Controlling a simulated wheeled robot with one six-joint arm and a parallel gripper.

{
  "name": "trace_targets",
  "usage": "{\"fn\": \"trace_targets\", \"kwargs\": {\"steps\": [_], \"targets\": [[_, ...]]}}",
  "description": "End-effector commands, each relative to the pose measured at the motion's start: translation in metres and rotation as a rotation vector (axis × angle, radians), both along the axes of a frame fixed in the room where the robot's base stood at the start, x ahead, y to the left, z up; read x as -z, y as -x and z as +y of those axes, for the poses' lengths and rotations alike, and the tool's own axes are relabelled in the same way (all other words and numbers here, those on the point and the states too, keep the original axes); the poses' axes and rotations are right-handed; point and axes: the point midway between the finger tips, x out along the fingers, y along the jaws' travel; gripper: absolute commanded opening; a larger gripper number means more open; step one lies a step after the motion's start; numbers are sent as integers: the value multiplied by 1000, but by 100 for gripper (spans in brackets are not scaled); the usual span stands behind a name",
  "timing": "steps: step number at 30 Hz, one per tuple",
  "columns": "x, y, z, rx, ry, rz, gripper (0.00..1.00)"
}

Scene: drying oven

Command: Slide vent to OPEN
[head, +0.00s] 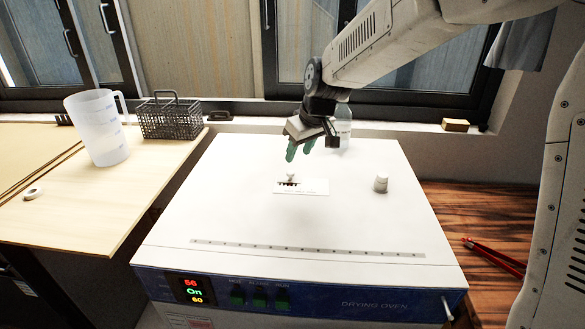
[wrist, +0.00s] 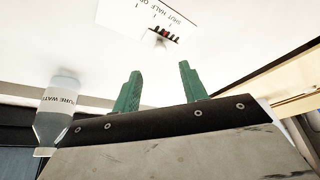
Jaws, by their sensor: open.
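The vent slider is a small white knob (head: 291,177) in a short dark slot on top of the white drying oven (head: 225,200). A white label plate (head: 312,187) lies along the slot. In the wrist view the knob (wrist: 160,42) shows beside the slot's dark and red marks. I cannot tell exactly which mark the knob stands at. My gripper (head: 299,151) has green fingers, open and empty, above and behind the knob, apart from it. The fingers also show in the wrist view (wrist: 160,72).
A clear bottle (head: 343,128) stands behind my gripper. A jug (head: 97,128) and wire basket (head: 171,118) are on the left bench.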

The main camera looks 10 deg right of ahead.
Motion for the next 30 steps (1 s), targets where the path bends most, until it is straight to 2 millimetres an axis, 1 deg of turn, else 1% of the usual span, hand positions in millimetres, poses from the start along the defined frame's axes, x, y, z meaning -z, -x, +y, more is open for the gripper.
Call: {"fn": "trace_targets", "kwargs": {"steps": [9,13,18,25,26,27,30], "targets": [[46,-15,11,1,1,3,43],[60,-20,14,0,0,2,43],[68,-23,16,0,1,1,43],[69,-23,16,1,0,0,43],[69,-24,16,1,0,0,37],[69,-23,16,1,0,0,26],[69,-23,16,1,0,0,0]]}}
